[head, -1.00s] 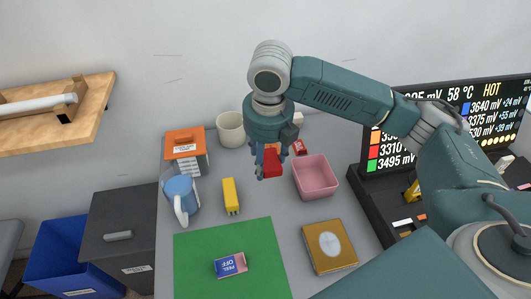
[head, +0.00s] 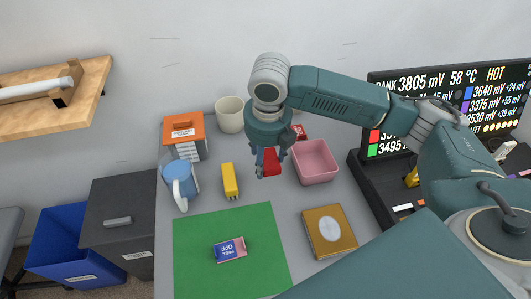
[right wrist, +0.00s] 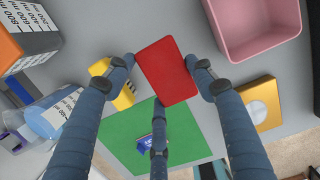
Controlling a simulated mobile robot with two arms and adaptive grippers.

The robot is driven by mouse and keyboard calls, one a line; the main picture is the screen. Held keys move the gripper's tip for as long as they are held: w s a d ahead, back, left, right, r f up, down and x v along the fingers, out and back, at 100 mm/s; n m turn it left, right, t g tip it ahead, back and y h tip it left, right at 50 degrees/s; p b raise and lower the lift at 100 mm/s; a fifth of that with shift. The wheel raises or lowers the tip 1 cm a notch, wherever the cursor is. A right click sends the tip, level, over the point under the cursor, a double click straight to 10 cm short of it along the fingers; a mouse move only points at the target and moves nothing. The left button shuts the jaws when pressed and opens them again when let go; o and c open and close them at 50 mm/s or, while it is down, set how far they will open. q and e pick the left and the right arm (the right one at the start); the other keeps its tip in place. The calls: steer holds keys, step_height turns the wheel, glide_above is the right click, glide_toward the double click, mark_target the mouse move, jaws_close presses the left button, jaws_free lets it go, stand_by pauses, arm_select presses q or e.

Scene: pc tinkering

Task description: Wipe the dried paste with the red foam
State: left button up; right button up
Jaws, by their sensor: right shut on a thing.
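My right gripper (head: 267,166) is shut on the red foam (head: 272,162), a small flat red block held above the grey table. In the right wrist view the red foam (right wrist: 167,71) sits between the fingers of my right gripper (right wrist: 168,75). The pale grey oval patch (head: 331,230), which looks like the dried paste, lies on top of a gold-brown plate (head: 315,247) at the front right of the table. The foam is apart from it, farther back and to the left. My left gripper is not in view.
A pink bin (head: 314,175) stands right beside the gripper. A green mat (head: 195,273) bears a small packet (head: 229,249). A display (head: 450,95) stands at right.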

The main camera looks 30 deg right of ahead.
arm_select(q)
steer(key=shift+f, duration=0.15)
arm_select(e)
steer(key=shift+f, duration=0.8)
steer(key=shift+c, duration=0.2)
steer(key=o, duration=1.1)
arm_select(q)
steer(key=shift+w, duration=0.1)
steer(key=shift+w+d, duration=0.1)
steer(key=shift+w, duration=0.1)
arm_select(e)
steer(key=shift+f, duration=0.3)
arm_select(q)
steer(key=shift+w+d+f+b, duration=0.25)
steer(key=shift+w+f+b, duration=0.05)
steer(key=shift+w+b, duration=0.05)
arm_select(e)
steer(key=shift+f, duration=2.65)
steer(key=shift+f, duration=0.25)
steer(key=shift+c, duration=0.5)
